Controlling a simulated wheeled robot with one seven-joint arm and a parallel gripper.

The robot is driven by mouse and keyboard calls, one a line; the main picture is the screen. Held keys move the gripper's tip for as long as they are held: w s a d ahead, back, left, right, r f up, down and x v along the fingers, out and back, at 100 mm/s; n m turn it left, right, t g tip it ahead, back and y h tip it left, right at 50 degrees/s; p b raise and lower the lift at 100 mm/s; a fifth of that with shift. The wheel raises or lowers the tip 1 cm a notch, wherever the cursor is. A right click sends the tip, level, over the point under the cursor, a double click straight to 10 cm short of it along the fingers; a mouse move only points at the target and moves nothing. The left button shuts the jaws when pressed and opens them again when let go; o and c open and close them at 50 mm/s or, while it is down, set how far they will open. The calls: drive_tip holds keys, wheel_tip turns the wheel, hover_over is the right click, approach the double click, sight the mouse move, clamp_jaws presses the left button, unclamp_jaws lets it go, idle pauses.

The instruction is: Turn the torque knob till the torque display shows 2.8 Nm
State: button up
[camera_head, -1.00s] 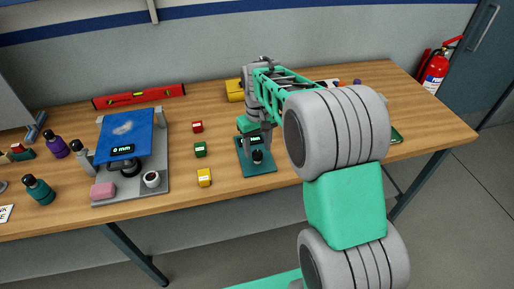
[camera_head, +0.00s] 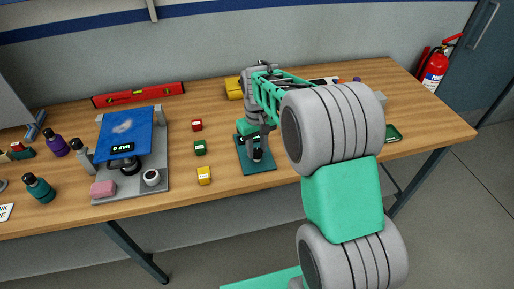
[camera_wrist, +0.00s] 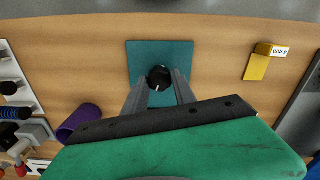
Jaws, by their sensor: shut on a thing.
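The torque knob (camera_wrist: 159,77) is round and black with a white mark, set on a teal plate (camera_wrist: 140,50). In the head view the knob is mostly covered by my fingers, and the plate (camera_head: 262,169) lies near the table's front edge. My gripper (camera_head: 257,152) is lowered over the plate. In the wrist view its two grey fingers (camera_wrist: 159,83) stand on either side of the knob, shut on it.
A yellow block (camera_head: 204,176), a green block (camera_head: 200,149) and a red block (camera_head: 197,126) stand left of the plate. A grey fixture (camera_head: 160,182) with a blue panel (camera_head: 124,128) stands farther left. A purple cylinder (camera_wrist: 78,122) shows in the wrist view.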

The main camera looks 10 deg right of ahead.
drive_tip(key=shift+m, duration=0.3)
clamp_jaws()
drive_tip(key=m, duration=0.5)
drive_tip(key=shift+b, duration=0.4)
drive_tip(key=m, duration=0.6)
drive_tip(key=shift+m+b, duration=0.3)
drive_tip(key=m, duration=1.1)
drive_tip(key=shift+b, duration=0.3)
drive_tip(key=shift+m, duration=0.4)
drive_tip(key=o, duration=1.1)
unclamp_jaws()
